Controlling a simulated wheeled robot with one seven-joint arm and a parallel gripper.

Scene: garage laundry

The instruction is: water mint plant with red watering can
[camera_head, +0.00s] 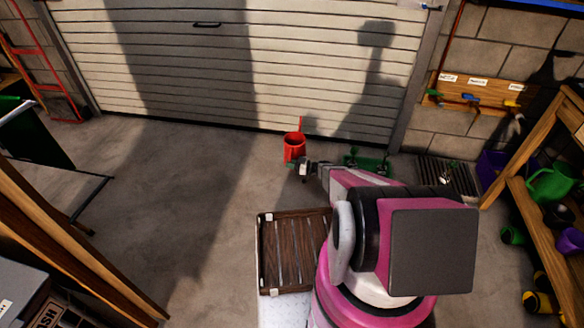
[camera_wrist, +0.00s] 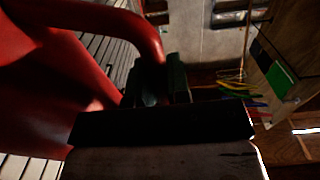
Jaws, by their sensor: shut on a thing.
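The red watering can (camera_head: 294,146) is held off to the far side of my arm, in front of the garage door. My gripper (camera_head: 303,168) is at its near side. In the wrist view the can's red body and curved handle (camera_wrist: 130,22) fill the left, and my dark gripper fingers (camera_wrist: 160,82) are closed on the handle. A green tray (camera_head: 372,165) with small plants stands on the floor to the right of the can. I cannot tell which plant is mint.
A slatted brown wooden crate (camera_head: 268,285) is close to my base. A wooden shelf (camera_head: 535,215) with green and purple containers stands at right. Hose nozzles hang on a wall board (camera_head: 480,92). The floor at left of centre (camera_head: 170,200) is clear.

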